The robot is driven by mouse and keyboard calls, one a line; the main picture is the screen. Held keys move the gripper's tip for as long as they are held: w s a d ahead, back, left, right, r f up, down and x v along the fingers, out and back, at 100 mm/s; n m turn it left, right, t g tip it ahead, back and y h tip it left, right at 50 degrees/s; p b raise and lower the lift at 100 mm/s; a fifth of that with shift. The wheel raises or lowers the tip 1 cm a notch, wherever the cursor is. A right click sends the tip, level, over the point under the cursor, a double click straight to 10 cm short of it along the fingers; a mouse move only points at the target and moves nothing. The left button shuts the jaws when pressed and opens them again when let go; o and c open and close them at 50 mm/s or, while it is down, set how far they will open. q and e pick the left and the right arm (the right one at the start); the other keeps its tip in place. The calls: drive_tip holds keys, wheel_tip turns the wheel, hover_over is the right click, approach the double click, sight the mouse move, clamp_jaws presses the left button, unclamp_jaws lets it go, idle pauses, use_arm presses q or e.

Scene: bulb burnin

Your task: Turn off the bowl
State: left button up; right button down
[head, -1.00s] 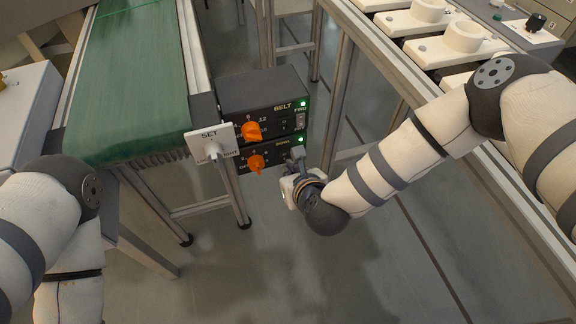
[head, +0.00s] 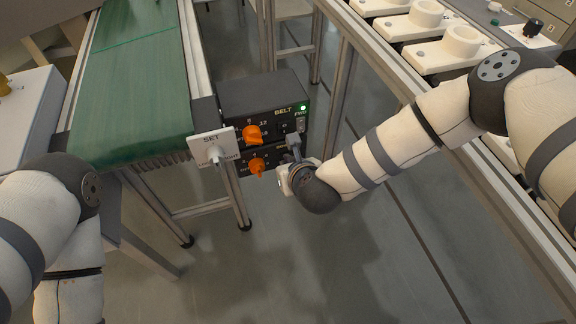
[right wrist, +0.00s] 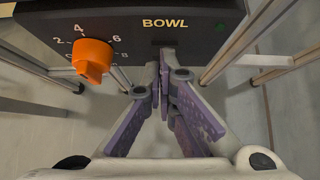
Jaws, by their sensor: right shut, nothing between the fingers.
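The bowl control box (head: 268,162) is the lower of two dark boxes in the head view. In the right wrist view its panel reads BOWL (right wrist: 178,23), with an orange knob (right wrist: 93,58) at left and a small, dark green lamp (right wrist: 221,26) at upper right that looks unlit. My right gripper (head: 294,142) is shut and empty, its fingertips (right wrist: 163,66) at the panel just below the word BOWL. They cover most of the switch area, and I cannot tell whether they touch it. My left gripper is out of view.
The belt box (head: 265,92) sits directly above, with its own orange knob (head: 252,134) and a lit green lamp (head: 303,108). A metal frame (head: 338,90) rises at right.

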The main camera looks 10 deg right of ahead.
drive_tip(key=shift+r+p, duration=0.4)
drive_tip(key=shift+r, duration=0.3)
drive_tip(key=v, duration=1.2)
drive_tip(key=shift+f, duration=0.1)
